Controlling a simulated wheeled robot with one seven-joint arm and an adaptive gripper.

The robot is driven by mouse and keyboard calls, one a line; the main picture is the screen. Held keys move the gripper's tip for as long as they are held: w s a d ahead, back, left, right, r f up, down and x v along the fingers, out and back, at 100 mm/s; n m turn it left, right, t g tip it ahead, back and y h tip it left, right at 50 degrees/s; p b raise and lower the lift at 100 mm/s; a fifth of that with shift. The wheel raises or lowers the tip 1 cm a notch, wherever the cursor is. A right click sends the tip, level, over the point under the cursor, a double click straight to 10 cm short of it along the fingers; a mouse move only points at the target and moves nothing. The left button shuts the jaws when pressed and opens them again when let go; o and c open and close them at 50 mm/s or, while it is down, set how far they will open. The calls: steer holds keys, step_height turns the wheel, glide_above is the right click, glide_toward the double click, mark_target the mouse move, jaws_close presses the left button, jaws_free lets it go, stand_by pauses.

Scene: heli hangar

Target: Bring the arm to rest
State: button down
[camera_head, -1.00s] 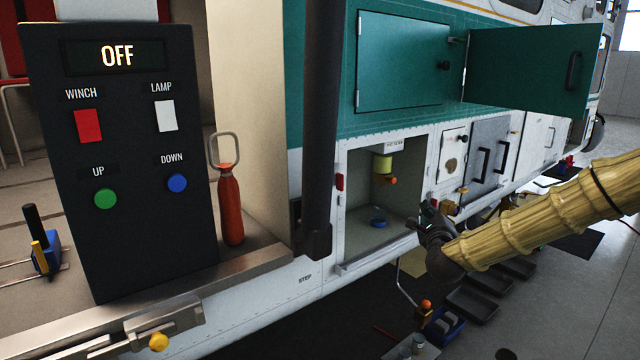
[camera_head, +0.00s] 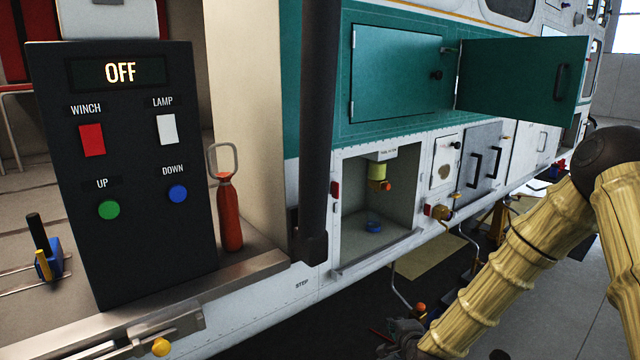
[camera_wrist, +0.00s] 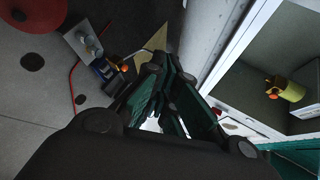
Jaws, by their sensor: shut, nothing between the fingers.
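My gripper (camera_head: 402,336) is low in the head view, dark and partly cut off by the bottom edge. It is below the open white bay (camera_head: 345,262) and apart from the helicopter's side. In the wrist view my gripper (camera_wrist: 170,88) has its dark fingers drawn together, with nothing held. My arm has yellow, bamboo-like links (camera_head: 520,262) and is bent at a dark joint (camera_head: 606,160) at the right edge.
The bay holds a yellow-green cylinder (camera_head: 377,171) and a blue ring-like item (camera_head: 374,226). A teal door (camera_head: 520,80) hangs open above right. A control box (camera_head: 125,225) reading OFF and a red extinguisher (camera_head: 230,215) stand left. Crank handles and floor items lie near the gripper.

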steer(key=s+a+f+n+g+p, duration=0.1)
steer(key=s+f+n+g, duration=0.35)
steer(key=s+f, duration=0.55)
steer(key=s+f+n+g+p, duration=0.25)
steer(key=s+f+n, duration=0.35)
steer(key=s, duration=0.9)
steer(key=s+d+f+n+g, duration=0.1)
steer(key=s+f+n+g, duration=0.1)
steer(key=s, duration=0.9)
steer(key=s+d+f+n+g, duration=0.2)
steer(key=s+n+g, duration=0.1)
steer(key=s, duration=0.9)
steer(key=shift+n+g+h+p, duration=0.3)
steer(key=shift+n+h+p, duration=0.15)
steer(key=shift+n, duration=0.2)
